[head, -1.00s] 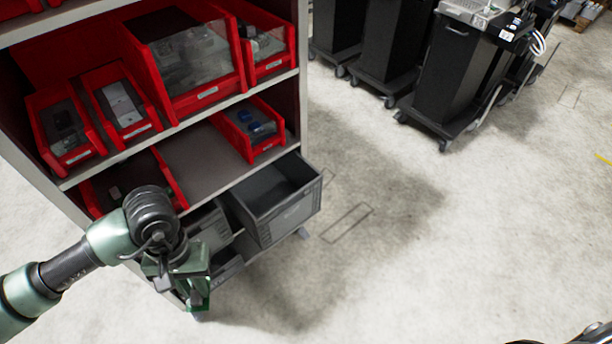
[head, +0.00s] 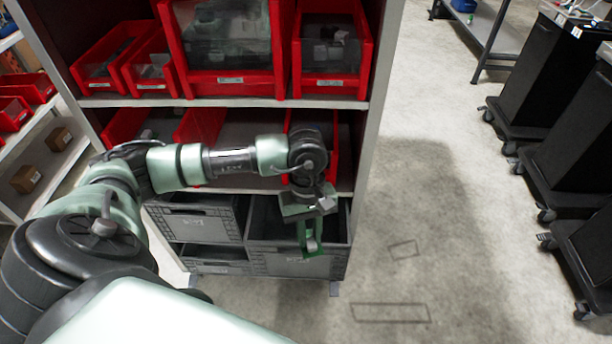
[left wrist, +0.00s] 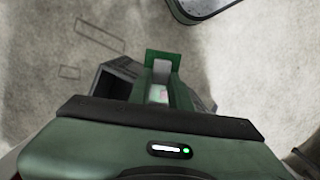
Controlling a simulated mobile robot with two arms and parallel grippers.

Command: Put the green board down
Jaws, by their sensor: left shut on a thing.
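My left gripper (head: 312,242) is shut on the green board (head: 301,236) and points down. In the head view the board hangs in front of the open grey crate (head: 297,262) at the lower right of the shelf rack, or over its opening; I cannot tell which. In the left wrist view the board (left wrist: 151,56) shows beyond the gripper, with a dark crate (left wrist: 118,82) partly hidden below it. The gripper hides much of the board. My right gripper is in neither current view.
The rack's shelves hold red bins (head: 330,80) above the crates. Another grey crate (head: 200,222) stands left of the open one. Black carts (head: 545,75) stand at the right. The floor (head: 430,220) between rack and carts is clear.

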